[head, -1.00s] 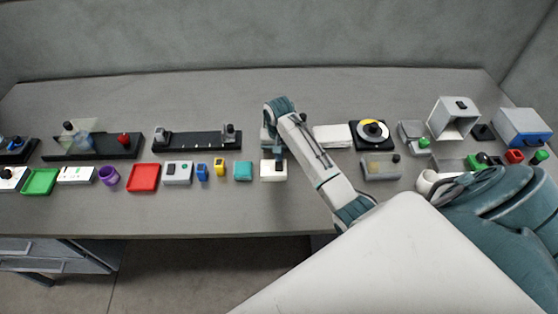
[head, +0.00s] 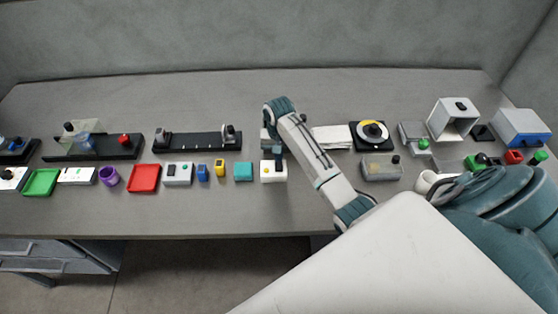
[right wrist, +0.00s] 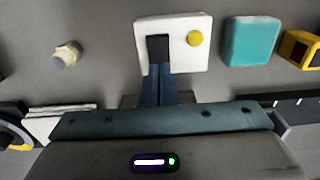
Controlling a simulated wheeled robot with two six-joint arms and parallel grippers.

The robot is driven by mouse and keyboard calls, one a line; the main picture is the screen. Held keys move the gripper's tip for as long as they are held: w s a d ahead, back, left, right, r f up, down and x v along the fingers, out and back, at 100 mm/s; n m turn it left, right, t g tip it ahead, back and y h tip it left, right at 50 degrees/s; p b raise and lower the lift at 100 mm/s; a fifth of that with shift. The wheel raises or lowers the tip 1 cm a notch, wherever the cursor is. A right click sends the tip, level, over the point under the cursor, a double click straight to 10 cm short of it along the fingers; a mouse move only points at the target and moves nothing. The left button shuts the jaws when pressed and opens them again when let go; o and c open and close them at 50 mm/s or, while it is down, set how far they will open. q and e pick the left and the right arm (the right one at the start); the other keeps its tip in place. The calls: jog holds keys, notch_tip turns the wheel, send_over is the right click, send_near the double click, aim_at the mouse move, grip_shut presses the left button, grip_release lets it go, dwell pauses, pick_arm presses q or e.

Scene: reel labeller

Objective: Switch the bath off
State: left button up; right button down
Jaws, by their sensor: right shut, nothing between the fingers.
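A white box (head: 273,178) stands near the table's front edge, left of my right forearm. It has a round yellow spot (head: 267,170) on its top, clear also in the right wrist view (right wrist: 195,38). My right gripper (head: 280,157) points down at the box's back right part. In the right wrist view its shut, empty fingers (right wrist: 158,50) end over the box's top, beside the yellow spot; I cannot tell whether they touch it. Any switch under the fingertips is hidden. No part is marked as a bath. My left gripper is not in view.
A teal block (head: 243,171) and a yellow device (head: 219,168) stand left of the white box. A small hexagonal piece (right wrist: 66,54) lies apart on the table. A dark dial unit (head: 371,134) stands to the right.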

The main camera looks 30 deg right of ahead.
jog(key=shift+r, duration=2.8)
